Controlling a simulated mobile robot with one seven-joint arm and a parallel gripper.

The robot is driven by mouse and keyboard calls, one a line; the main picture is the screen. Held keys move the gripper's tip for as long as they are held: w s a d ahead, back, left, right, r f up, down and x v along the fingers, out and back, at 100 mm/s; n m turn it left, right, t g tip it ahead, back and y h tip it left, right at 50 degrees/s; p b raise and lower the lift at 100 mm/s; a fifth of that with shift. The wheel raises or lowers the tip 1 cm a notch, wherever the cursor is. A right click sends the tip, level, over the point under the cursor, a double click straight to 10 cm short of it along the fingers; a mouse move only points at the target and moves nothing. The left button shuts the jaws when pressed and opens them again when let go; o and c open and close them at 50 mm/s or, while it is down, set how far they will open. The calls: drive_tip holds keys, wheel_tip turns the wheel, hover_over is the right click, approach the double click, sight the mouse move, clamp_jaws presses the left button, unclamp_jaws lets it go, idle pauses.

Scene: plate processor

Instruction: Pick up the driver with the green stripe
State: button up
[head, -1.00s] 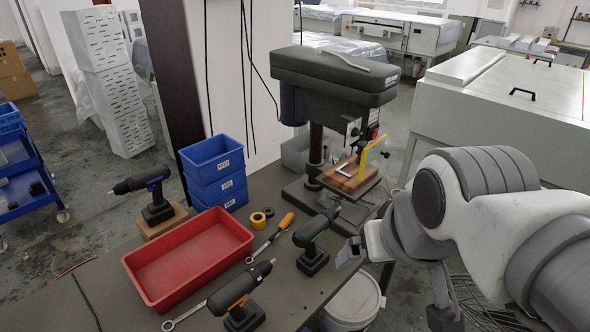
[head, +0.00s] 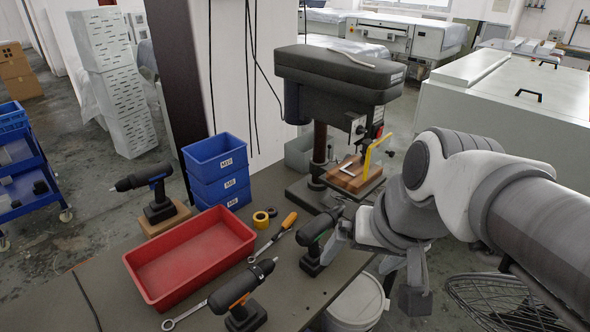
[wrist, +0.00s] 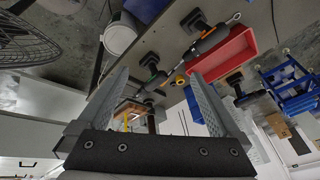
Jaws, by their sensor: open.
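The driver with the green stripe (head: 315,238) is black and stands upright on its battery base on the dark bench, right of the wrench and screwdriver. My gripper (head: 345,238) is open just to its right, close to it; I cannot tell whether they touch. In the wrist view, the driver (wrist: 150,76) shows between the two spread fingers of my gripper (wrist: 158,74), beyond the tips. An orange-striped driver (head: 238,295) stands at the bench's front. A third driver (head: 155,190) stands on a wooden block at the left.
Blue bins (head: 217,172) and a drill press (head: 335,80) stand behind. A white bucket (head: 357,305) is below the bench edge.

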drive_tip(key=w+a+f+m+g+y+b, duration=0.2)
drive_tip(key=w+a+f+m+y+b, duration=0.15)
drive_tip(key=w+f+m+b, duration=0.55)
drive_tip(key=m+t+y+b, duration=0.4)
drive_tip(key=m+t+b, duration=0.45)
drive_tip(key=m, duration=0.85)
approach(319, 254)
drive_tip(key=shift+g, duration=0.35)
drive_tip(key=x, duration=0.3)
drive_tip(key=b+x, duration=0.1)
drive_tip(key=shift+w+d+f, duration=0.2)
drive_tip(key=shift+d+f, duration=0.05)
drive_tip(key=shift+f, duration=0.2)
drive_tip(key=shift+r+b+x, duration=0.15)
drive_tip(key=shift+b+x, duration=0.05)
drive_tip(key=shift+x, duration=1.35)
drive_tip(key=shift+r+b+x, duration=0.1)
drive_tip(key=shift+b+x, duration=0.1)
drive_tip(key=shift+x, duration=1.4)
drive_tip(key=shift+a, duration=0.15)
clamp_jaws()
drive_tip(key=shift+r, duration=0.25)
